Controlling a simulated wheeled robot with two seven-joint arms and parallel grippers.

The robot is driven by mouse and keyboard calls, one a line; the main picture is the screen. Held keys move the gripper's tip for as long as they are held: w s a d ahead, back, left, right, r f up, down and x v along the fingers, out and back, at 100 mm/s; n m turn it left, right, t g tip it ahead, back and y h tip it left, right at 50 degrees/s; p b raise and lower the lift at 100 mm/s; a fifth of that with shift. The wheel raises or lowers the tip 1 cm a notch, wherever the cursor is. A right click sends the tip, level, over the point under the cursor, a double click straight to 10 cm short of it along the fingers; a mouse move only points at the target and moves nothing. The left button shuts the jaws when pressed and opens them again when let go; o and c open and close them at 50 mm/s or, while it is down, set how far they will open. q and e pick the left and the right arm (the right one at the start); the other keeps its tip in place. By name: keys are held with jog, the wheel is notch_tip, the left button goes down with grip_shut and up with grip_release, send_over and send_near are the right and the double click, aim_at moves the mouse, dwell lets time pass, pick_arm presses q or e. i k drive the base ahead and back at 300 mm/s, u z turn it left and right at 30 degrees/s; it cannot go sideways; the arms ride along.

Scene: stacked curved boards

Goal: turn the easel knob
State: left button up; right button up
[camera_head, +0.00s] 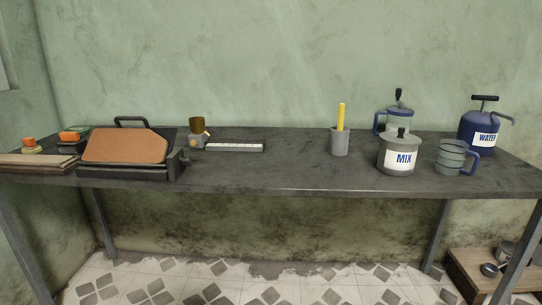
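A dark, low easel-like stand (130,172) sits on the left part of the table, with a tan board (125,146) lying tilted on it. A black bar handle (131,120) rises behind the board. A small dark knob-like part (186,157) shows at the stand's right side; its exact shape and turn are too small to tell. Neither of my grippers is in view, and nothing touches the stand from above.
The dark table (270,178) is clear in the middle front. Left are stacked boards (38,163) and orange-topped items (70,136). Behind stand a brown-topped holder (197,131) and a pale strip (235,147). Right are a grey cup (339,142), MIX pot (398,156), jug (452,158) and WATER sprayer (480,131).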

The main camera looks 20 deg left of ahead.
aim_at(186, 160)
jog(key=z, duration=0.2)
jog(key=i, duration=1.1)
jog(key=u, duration=0.1)
